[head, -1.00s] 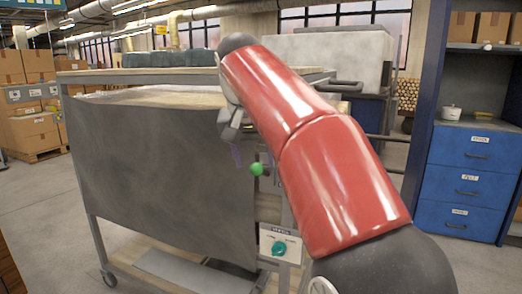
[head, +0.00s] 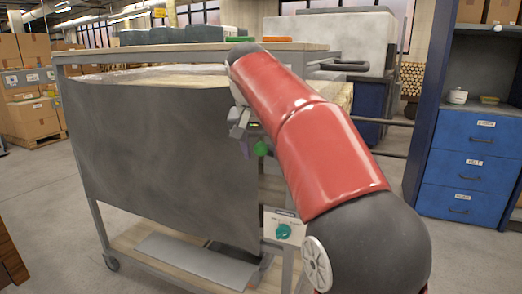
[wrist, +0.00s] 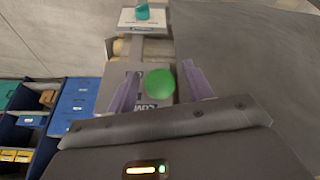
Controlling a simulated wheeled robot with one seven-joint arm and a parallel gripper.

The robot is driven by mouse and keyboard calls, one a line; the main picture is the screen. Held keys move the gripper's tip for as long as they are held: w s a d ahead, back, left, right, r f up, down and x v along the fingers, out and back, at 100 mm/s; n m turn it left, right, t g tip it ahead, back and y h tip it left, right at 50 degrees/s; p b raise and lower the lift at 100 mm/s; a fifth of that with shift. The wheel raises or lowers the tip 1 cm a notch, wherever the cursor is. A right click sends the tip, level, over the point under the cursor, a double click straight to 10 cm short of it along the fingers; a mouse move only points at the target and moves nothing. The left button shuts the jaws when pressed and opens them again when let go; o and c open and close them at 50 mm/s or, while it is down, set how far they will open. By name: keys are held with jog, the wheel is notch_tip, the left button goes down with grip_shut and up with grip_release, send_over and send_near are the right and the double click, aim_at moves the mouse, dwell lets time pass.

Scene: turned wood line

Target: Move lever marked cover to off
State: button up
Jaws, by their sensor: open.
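The lever's green ball knob (wrist: 160,83) shows between the two purple fingers of my gripper (wrist: 160,72) in the wrist view. The fingers are apart, one on each side of the ball, with a gap visible on both sides. In the head view the green knob (head: 261,149) is just right of my gripper (head: 246,146), at the right end of the cart. The lever's shaft and its position marks are not clear.
A white panel (head: 284,228) with a teal rotary knob (head: 284,232) is below the lever. A large grey sheet (head: 160,160) covers the cart's (head: 97,235) near side, left of my gripper. Blue drawers (head: 465,170) stand at right. Open floor lies left.

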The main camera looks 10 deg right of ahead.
grip_shut()
jog(key=shift+f, duration=0.1)
